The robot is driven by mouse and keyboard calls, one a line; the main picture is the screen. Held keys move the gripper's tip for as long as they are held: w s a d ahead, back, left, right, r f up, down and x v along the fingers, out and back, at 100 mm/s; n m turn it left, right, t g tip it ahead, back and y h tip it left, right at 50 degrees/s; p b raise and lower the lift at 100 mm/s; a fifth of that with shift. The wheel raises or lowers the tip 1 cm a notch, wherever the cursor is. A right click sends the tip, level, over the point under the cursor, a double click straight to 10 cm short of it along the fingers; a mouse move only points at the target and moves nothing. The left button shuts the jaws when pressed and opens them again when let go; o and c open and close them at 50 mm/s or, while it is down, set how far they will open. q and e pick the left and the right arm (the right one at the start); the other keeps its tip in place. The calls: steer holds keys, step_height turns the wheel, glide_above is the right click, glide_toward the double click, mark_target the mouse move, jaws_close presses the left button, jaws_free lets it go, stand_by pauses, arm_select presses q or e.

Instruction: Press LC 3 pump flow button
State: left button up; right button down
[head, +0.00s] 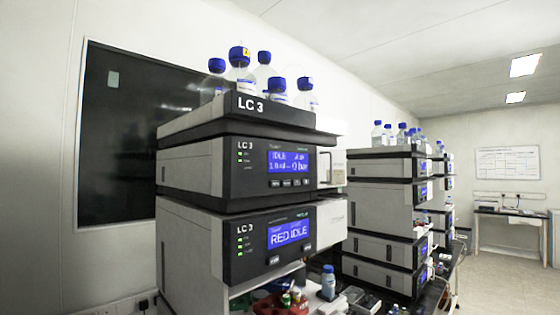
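The LC 3 column stack stands close in front of me, left of centre in the head view. Its pump module (190,172) has a blue screen (287,161) with "IDLE" and a bar reading that looks like 0. A row of small dark buttons (288,183) sits under that screen; their labels are too small to read. Neither of my grippers is in view.
Blue-capped bottles (240,72) stand in the LC 3 top tray (272,108). More stacks (380,200) recede to the right. Open floor (500,270) shows at far right.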

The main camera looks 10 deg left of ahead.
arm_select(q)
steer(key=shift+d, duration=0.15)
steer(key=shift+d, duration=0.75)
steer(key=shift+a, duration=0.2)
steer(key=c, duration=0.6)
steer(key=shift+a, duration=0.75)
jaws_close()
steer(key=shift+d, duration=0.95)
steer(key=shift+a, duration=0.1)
